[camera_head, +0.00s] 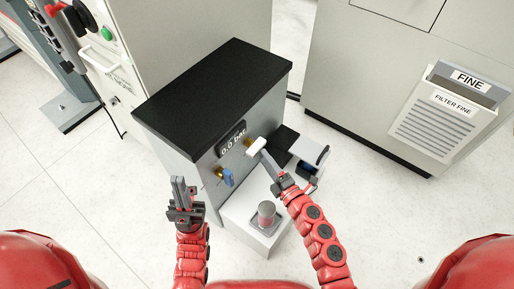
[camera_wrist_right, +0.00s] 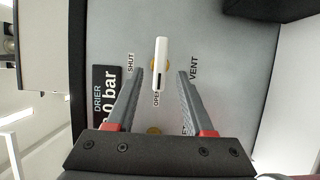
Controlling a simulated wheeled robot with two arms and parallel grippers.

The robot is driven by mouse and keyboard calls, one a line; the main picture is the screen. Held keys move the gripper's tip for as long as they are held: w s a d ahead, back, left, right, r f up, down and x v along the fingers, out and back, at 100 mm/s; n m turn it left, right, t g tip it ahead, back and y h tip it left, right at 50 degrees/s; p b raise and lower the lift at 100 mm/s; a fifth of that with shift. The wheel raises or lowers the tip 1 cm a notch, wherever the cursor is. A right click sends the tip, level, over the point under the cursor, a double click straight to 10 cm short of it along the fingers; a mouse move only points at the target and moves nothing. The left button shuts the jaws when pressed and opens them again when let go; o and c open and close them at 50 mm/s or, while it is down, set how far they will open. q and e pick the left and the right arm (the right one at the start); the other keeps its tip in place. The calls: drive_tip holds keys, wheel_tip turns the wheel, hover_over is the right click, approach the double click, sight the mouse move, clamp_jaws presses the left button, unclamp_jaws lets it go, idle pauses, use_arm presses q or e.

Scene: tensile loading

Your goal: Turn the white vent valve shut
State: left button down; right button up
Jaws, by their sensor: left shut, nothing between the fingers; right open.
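The white vent valve handle (camera_head: 257,146) is on the front of the grey cabinet with the black top. In the right wrist view the white handle (camera_wrist_right: 161,62) lies lengthwise up the picture, its near end by the OPEN label. SHUT is printed to its left and VENT to its right. My right gripper (camera_head: 268,160) is open at the handle; in the wrist view its fingertips (camera_wrist_right: 160,74) lie on either side, with gaps showing. Whether it touches cannot be told from the head view. My left gripper (camera_head: 178,182) is shut and empty, left of the cabinet front.
A blue valve handle (camera_head: 227,177) sits lower left on the same front, below the 0.0 bar display (camera_head: 231,144). A white stand (camera_head: 240,222) with a grey cylinder (camera_head: 267,212) is below. A grey bin marked FINE (camera_head: 440,120) is far right.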

sight(259, 151)
drive_tip(key=x, duration=0.6)
drive_tip(key=shift+a+b, duration=0.1)
drive_tip(key=shift+b, duration=0.2)
clamp_jaws()
